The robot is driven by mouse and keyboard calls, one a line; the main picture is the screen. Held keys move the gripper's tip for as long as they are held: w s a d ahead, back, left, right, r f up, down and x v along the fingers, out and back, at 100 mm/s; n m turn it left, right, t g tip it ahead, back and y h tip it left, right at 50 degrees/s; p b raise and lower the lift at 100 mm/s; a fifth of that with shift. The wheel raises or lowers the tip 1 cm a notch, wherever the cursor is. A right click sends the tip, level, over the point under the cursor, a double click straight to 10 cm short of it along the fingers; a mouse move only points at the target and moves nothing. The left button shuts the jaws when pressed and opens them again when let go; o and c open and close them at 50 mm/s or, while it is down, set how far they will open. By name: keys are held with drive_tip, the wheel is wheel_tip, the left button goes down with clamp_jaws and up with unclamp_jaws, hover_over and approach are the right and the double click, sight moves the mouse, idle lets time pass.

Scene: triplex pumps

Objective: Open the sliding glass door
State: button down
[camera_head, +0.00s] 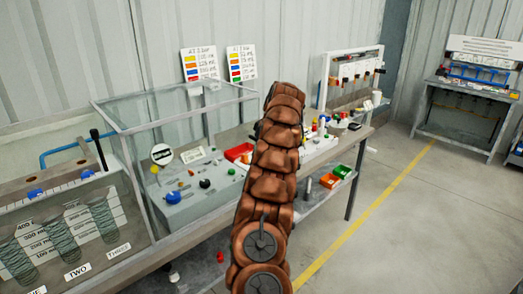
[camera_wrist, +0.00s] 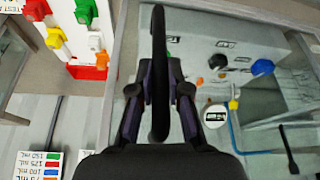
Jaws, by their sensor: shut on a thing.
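A clear glass case with a grey metal frame (camera_head: 118,128) stands on the bench left of my arm, over a grey control panel (camera_head: 195,203) with knobs. Its frame edge (camera_wrist: 118,62) also shows in the wrist view, just left of my gripper. The sliding door's pane is clear, so I cannot tell how far it stands open. In the wrist view my gripper (camera_wrist: 159,90) is shut on a dark upright bar (camera_wrist: 158,30), which looks like the door handle, in front of the panel. In the head view my arm hides the gripper and the bar.
Three labelled coil cylinders (camera_head: 62,238) stand at the lower left. A black lever (camera_head: 98,148) rises near the case's left side. Red and green bins (camera_head: 336,175) sit on the lower shelf. A second bench (camera_head: 465,95) is at the far right. The floor right of the yellow line is clear.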

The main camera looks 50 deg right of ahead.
drive_tip(key=shift+w+d+r, duration=0.1)
drive_tip(key=shift+d+r, duration=0.05)
drive_tip(key=shift+d, duration=0.25)
drive_tip(key=c, duration=1.1)
unclamp_jaws()
drive_tip(key=shift+c, duration=0.2)
drive_tip(key=shift+s, duration=0.2)
drive_tip(key=v, duration=0.7)
drive_tip(key=shift+r, duration=0.1)
